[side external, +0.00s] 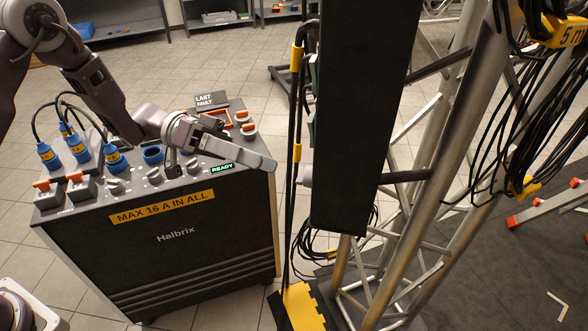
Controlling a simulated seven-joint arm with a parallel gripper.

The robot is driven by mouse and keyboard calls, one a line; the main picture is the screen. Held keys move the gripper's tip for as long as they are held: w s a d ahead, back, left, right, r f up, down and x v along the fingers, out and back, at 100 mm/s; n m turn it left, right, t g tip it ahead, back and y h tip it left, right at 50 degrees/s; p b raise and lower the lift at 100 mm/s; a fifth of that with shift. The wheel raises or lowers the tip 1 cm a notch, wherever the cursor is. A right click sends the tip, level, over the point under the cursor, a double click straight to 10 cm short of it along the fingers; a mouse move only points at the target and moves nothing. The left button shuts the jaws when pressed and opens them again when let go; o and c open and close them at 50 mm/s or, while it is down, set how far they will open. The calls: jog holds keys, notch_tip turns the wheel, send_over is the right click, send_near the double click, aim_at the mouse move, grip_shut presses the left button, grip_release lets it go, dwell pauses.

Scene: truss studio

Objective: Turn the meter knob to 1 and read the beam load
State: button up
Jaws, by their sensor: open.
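The dark Halbrix cabinet (190,262) stands at the left in the side external view. Its sloped top carries several grey knobs, among them a left knob (115,186), a middle knob (155,177) and a right knob (192,166). I cannot tell which is the meter knob; no markings on them are legible. A small green display (222,167) reads "READY"; no load figure is legible. My gripper (245,154) is open, over the right part of the cabinet top. It hides part of the panel, and I see no knob between its fingers.
Blue plugs with cables (48,156) and orange-handled switches (75,187) crowd the cabinet's left side. More orange switches (243,118) and a "LAST FAULT" sign (205,101) sit behind my gripper. A tall black panel (360,120) and a metal truss (425,190) stand to the right.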

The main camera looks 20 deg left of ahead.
jog(key=w+d+f+t, duration=0.2)
jog(key=w+d+f, duration=0.1)
jog(key=d, duration=0.3)
jog(key=shift+w+d+h, duration=0.15)
jog(key=shift+h, duration=0.25)
jog(key=shift+f+n, duration=0.1)
jog(key=shift+n, duration=0.2)
grip_shut()
